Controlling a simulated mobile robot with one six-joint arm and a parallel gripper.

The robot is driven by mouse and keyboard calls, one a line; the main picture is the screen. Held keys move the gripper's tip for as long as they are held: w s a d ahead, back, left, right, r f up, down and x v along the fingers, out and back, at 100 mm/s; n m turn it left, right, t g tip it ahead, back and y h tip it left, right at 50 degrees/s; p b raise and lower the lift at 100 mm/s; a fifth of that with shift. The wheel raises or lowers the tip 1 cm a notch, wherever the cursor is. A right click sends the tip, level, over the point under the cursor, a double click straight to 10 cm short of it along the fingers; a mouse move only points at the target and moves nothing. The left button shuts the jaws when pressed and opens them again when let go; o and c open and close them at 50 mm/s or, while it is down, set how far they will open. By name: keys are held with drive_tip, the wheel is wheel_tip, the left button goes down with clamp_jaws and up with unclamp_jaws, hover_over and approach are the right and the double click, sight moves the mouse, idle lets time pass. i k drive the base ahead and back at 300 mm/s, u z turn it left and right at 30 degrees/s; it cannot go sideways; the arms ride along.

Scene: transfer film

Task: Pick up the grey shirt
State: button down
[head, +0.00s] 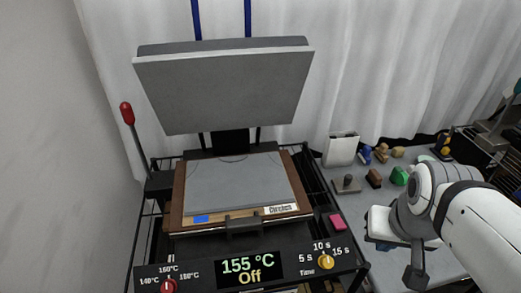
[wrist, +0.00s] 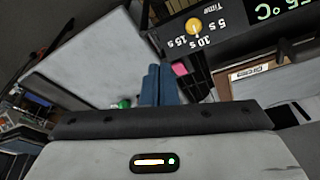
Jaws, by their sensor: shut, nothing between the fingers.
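A flat grey piece (head: 240,183) lies on the lower plate of the heat press, under the raised upper plate (head: 225,90). A dark curved line near its back edge looks like a neckline, so it may be the grey shirt; I cannot be sure. My gripper shows in the wrist view as two blue fingers (wrist: 158,85) pressed together, with nothing between them. In the head view my arm is at the right, over the side table and apart from the press; the fingertips are not clear there.
The press has a red-tipped lever (head: 127,113) at left and a front panel (head: 245,268) reading 155 °C, Off. A white curtain hangs behind.

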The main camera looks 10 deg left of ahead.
sight(237, 191)
drive_tip(key=z, duration=0.6)
drive_tip(key=k, duration=0.95)
drive_tip(key=u, duration=0.75)
drive_tip(key=i, duration=0.5)
drive_tip(key=u, duration=0.05)
